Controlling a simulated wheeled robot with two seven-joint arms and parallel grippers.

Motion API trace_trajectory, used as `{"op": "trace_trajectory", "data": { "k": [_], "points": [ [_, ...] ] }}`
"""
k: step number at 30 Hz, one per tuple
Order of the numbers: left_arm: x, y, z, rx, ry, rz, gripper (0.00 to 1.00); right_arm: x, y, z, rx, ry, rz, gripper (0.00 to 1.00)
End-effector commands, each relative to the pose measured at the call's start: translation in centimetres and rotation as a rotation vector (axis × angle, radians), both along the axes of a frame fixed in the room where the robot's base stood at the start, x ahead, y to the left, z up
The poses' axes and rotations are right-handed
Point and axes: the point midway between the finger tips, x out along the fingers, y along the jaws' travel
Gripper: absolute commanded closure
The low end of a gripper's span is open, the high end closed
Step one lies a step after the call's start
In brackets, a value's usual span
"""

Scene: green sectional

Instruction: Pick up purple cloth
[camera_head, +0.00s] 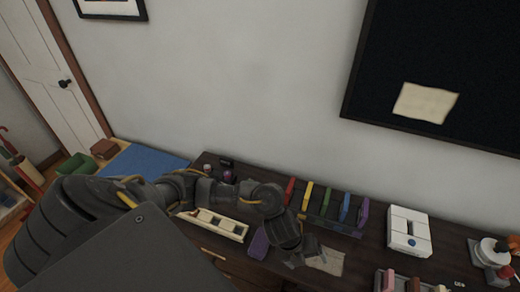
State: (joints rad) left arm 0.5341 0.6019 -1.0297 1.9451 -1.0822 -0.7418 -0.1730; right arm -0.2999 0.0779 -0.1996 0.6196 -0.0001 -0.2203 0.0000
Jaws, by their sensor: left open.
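A small flat purple item (259,243), which looks like the purple cloth, lies on the dark table (452,236) near its front edge. My left arm partly covers its right side. My left gripper (305,256) is open, pointing down just right of the purple item, close to a beige cloth (331,262). I cannot tell whether the fingers touch the beige cloth. My right gripper is out of view.
Upright coloured panels, including green (345,207), stand in a rack behind my gripper. A cream tray (214,225) lies to the left. A white box (407,232) stands to the right. Pink-topped items (388,279) are at the front right. The wall rises behind.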

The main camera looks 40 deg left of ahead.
Motion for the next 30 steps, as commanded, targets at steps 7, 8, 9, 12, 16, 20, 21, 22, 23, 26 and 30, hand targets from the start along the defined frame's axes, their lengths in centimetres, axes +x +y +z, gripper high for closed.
{"op": "trace_trajectory", "data": {
  "k": [7, 8, 9, 12, 16, 20, 21, 22, 23, 26, 30],
  "points": [
    [0.6, 13.1, 0.5, 0.357, 0.102, -0.296, 0.15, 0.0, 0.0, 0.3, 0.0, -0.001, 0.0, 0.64],
    [0.6, 14.0, 0.6, 0.38, 0.115, -0.31, 0.15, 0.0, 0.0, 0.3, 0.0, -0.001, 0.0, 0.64],
    [0.6, 15.1, 0.9, 0.405, 0.128, -0.324, 0.15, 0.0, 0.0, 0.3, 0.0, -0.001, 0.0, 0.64],
    [0.5, 16.6, 1.2, 0.439, 0.151, -0.342, 0.15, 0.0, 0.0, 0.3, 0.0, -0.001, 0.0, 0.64],
    [0.4, 17.0, 1.1, 0.447, 0.159, -0.348, 0.15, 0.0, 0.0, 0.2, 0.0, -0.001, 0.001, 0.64],
    [0.2, 16.9, -0.6, 0.444, 0.16, -0.346, 0.15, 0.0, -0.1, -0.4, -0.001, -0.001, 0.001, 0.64],
    [0.2, 16.9, -1.3, 0.443, 0.161, -0.344, 0.15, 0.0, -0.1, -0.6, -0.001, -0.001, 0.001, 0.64],
    [0.2, 16.9, -1.8, 0.444, 0.161, -0.344, 0.15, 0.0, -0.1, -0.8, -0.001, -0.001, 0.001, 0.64],
    [0.1, 17.0, -2.3, 0.444, 0.162, -0.343, 0.15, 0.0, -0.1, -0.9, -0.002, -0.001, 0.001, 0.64],
    [0.2, 16.9, -3.5, 0.444, 0.159, -0.344, 0.15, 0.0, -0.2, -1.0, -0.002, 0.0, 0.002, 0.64],
    [0.2, 17.0, -4.4, 0.445, 0.157, -0.344, 0.15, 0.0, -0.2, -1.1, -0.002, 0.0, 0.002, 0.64]
  ]
}}
